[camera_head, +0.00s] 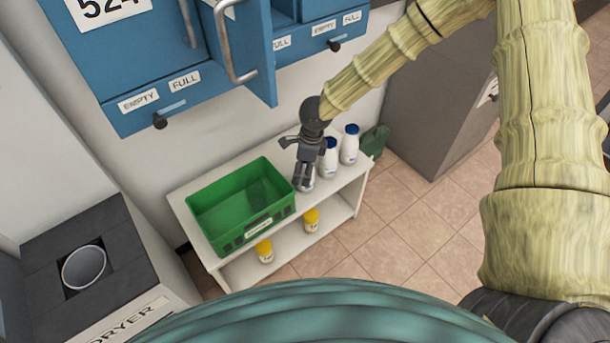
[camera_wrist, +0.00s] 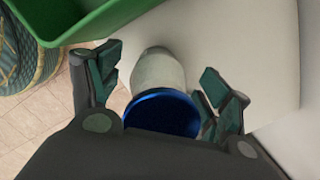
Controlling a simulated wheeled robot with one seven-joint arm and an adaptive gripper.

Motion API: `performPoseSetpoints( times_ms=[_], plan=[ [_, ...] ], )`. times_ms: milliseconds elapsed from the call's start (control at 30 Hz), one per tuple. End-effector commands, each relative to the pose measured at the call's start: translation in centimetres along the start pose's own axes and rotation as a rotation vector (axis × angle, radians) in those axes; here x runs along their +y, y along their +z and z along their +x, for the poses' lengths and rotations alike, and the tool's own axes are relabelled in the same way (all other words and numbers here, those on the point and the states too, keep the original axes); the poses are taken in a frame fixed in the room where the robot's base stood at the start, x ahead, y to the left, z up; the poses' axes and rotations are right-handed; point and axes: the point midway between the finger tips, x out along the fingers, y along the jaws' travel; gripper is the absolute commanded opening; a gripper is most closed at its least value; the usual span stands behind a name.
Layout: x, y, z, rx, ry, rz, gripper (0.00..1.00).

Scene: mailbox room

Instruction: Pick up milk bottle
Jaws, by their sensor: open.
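Several white milk bottles with blue caps stand in a row on the white shelf's top, right of the green crate. In the head view, one bottle (camera_head: 349,145) is at the right end and another bottle (camera_head: 328,158) is beside it. A bottle (camera_head: 308,186) nearest the crate is mostly hidden by my gripper (camera_head: 302,178). In the wrist view, my gripper (camera_wrist: 160,90) is open, with a finger on each side of a white bottle (camera_wrist: 158,70) and its blue cap (camera_wrist: 161,113). I cannot tell whether either finger touches it.
The green crate (camera_head: 222,230) sits on the shelf (camera_head: 185,207), close left of my gripper; its edge also shows in the wrist view (camera_wrist: 100,22). Yellow-capped jars (camera_head: 264,251) stand on the lower level. Blue mailboxes (camera_head: 190,60) with an open door (camera_head: 258,50) hang above.

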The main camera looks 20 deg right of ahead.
Motion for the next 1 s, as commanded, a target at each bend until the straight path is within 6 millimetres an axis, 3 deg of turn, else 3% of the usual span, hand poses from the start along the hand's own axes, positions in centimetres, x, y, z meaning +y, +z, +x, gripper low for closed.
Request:
performPoseSetpoints(
  times_ms=[167,200,500,567,833,1000],
  plan=[
    [0.0,0.0,0.0,-0.001,-0.001,0.0,0.78],
    [0.0,0.0,0.0,-0.001,-0.001,0.0,0.74],
    [-0.1,0.0,0.0,-0.001,-0.001,0.0,0.2],
    [-0.1,0.1,-0.1,-0.001,-0.002,0.0,0.12],
    [-0.1,0.2,-0.4,-0.002,-0.002,0.0,0.12],
    [-0.2,0.5,-2.4,-0.003,-0.004,-0.001,0.12]
  ],
)
